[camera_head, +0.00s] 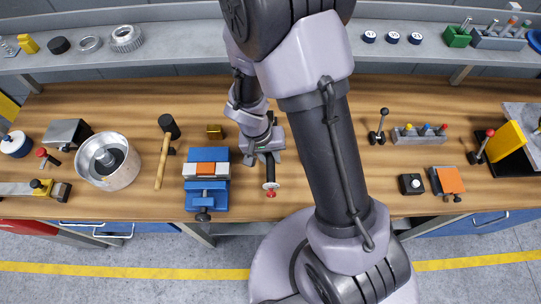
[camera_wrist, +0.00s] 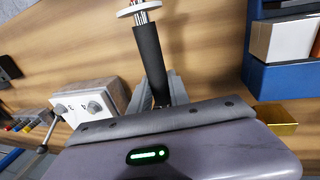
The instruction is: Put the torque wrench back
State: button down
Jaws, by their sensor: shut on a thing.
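My gripper (camera_head: 266,152) is above the middle of the bench, to the right of the blue vise. It is shut on a dark, rod-like tool, which I take to be the torque wrench (camera_head: 270,174). Its black grip points toward the bench's front edge and ends in a red tip. In the wrist view, the black handle (camera_wrist: 148,55) rises from between the fingers (camera_wrist: 161,98), with a pale disc near its far end. The rest of the tool is hidden by my gripper. I cannot tell whether it touches the bench.
A brass block (camera_head: 214,132) and a mallet (camera_head: 163,153) lie left of my gripper. A white box with dials (camera_wrist: 91,102) stands close by in the wrist view. My arm hides part of the bench.

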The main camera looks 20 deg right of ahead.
jog(key=c, duration=1.2)
grip_release()
jog(key=shift+c, duration=0.2)
notch_tip(320, 180, up, 24)
jog(key=s+a+t+y+p, duration=0.2)
jog(key=p, duration=0.3)
jog(key=s+a+r+t+y, duration=0.1)
jog(key=s+r+t, duration=0.3)
jog(key=s+r, duration=0.4)
notch_tip(320, 180, up, 3)
jog(key=shift+s+f+m+y, duration=0.1)
jog(key=shift+s+m+y, duration=0.3)
jog(key=shift+y, duration=0.3)
jog(key=shift+a, duration=0.1)
notch_tip(320, 180, down, 17)
jog(key=b, duration=1.6)
jog(key=shift+b, duration=0.3)
